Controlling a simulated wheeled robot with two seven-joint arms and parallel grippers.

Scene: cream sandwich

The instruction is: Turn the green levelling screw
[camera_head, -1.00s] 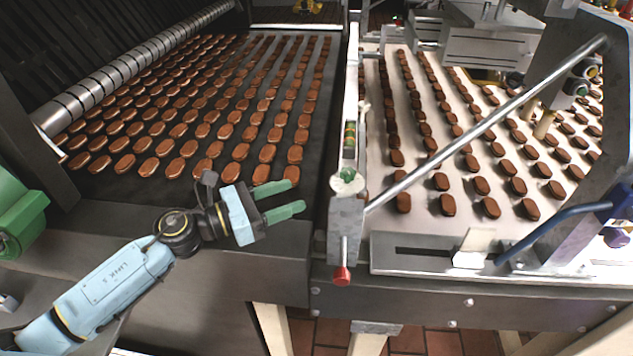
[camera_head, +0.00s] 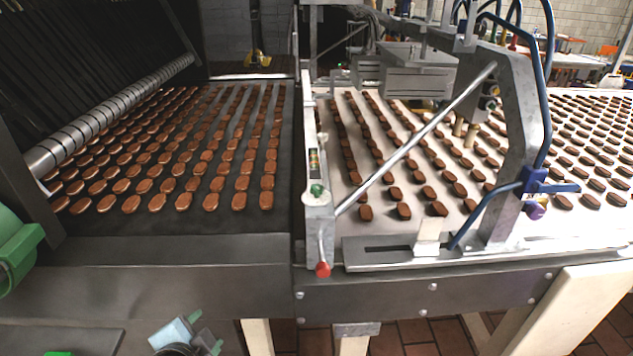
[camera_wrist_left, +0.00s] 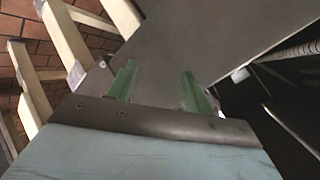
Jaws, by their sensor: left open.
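The green levelling screw (camera_head: 317,190) is a small green knob on the near end of the pale metal rail between the two belts in the head view. A small spirit level (camera_head: 315,162) sits just behind it on the rail. My left gripper (camera_head: 208,333), light blue with green fingers, is low at the bottom edge of the head view, below and left of the screw and well apart from it. In the left wrist view its two fingers (camera_wrist_left: 157,72) stand apart with nothing between them. The screw cannot be made out there. My right gripper is not in view.
A red knob (camera_head: 322,269) hangs on a short lever below the screw. A slanted metal bar (camera_head: 415,140) rises rightward from beside the screw. Rows of chocolate-brown biscuits lie on the dark belt (camera_head: 200,222) and the pale belt. The dark front frame (camera_head: 150,280) stands above my left gripper.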

